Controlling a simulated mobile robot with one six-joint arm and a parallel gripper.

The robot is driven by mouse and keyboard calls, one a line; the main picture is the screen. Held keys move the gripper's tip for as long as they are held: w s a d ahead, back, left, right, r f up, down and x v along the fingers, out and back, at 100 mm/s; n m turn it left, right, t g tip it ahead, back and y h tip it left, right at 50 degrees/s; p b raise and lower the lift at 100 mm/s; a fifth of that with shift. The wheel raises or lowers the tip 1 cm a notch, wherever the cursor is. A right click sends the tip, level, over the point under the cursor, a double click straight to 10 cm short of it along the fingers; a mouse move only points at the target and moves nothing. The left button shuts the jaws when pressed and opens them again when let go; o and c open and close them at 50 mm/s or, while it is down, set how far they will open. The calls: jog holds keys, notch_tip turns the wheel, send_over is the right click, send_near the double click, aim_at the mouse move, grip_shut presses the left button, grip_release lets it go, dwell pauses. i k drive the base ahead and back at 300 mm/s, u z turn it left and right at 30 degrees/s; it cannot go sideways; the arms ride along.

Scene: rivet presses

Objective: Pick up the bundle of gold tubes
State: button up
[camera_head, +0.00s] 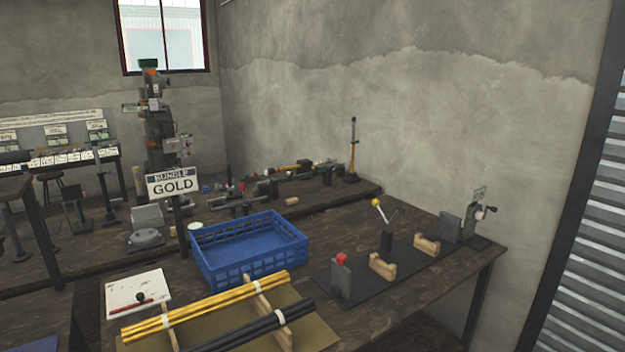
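The bundle of gold tubes (203,307) lies at the front of the wooden table, resting across wooden supports (255,287). Pale bands wrap around it. A bundle of black tubes (252,332) lies beside it, on the right and nearer side, also with a pale band. A sign reading "BUNDLE GOLD" (173,183) stands behind, on a dark post. My gripper is not in view.
An empty blue crate (248,250) stands just behind the tubes. A dark fixture plate (385,272) with wooden cradles, uprights and a red knob is at right. A cluttered bench is behind.

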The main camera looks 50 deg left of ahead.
aim_at(154, 326)
jog(key=u, duration=2.55)
jog(key=k, duration=0.95)
jog(key=i, duration=0.95)
jog(key=u, duration=0.05)
